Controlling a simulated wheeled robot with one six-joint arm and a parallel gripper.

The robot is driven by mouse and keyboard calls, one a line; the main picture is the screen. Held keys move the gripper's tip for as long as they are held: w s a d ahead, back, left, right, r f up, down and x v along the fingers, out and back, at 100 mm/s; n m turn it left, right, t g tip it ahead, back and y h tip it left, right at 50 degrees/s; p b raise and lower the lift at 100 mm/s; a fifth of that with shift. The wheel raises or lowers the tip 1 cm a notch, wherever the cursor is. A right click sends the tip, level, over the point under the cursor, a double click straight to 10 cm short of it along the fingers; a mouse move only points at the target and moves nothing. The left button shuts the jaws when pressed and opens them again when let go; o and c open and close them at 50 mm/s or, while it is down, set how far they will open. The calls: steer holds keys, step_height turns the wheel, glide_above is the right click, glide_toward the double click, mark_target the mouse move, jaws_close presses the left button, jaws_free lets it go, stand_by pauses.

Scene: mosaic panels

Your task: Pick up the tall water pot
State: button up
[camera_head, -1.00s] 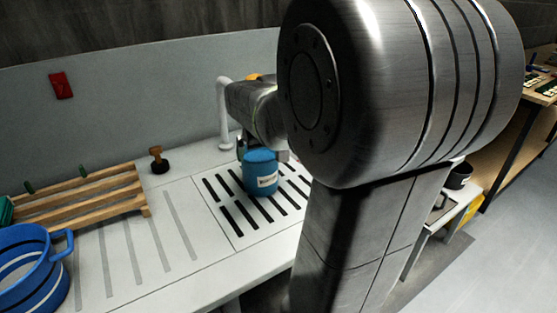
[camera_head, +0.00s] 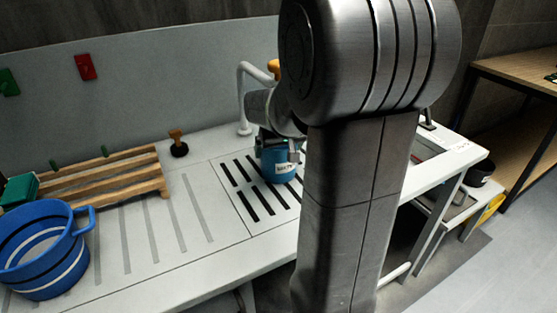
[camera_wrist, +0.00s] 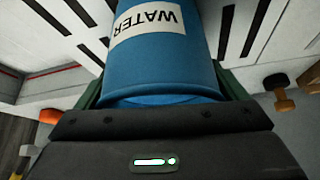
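The tall water pot (camera_head: 279,169) is a blue cylinder with a white label, standing upright on a slotted panel of the white counter. In the wrist view the pot (camera_wrist: 165,65) fills the middle, with its label reading WATER upside down. My gripper (camera_head: 277,146) is at the pot's upper part, with a finger at either side. The wrist view shows green finger edges close along both sides of the pot. Whether they press on it is not clear. The gripper and my arm hide the pot's top.
A white curved pipe (camera_head: 243,98) rises just behind the pot. A wooden rack (camera_head: 110,178), a dark stamp-like object with a wooden knob (camera_head: 178,143) and a blue striped bucket (camera_head: 42,250) are to the left. The counter between the bucket and pot is clear.

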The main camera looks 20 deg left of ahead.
steer(key=c, duration=1)
steer(key=shift+w+r, duration=0.1)
steer(key=shift+r, duration=0.2)
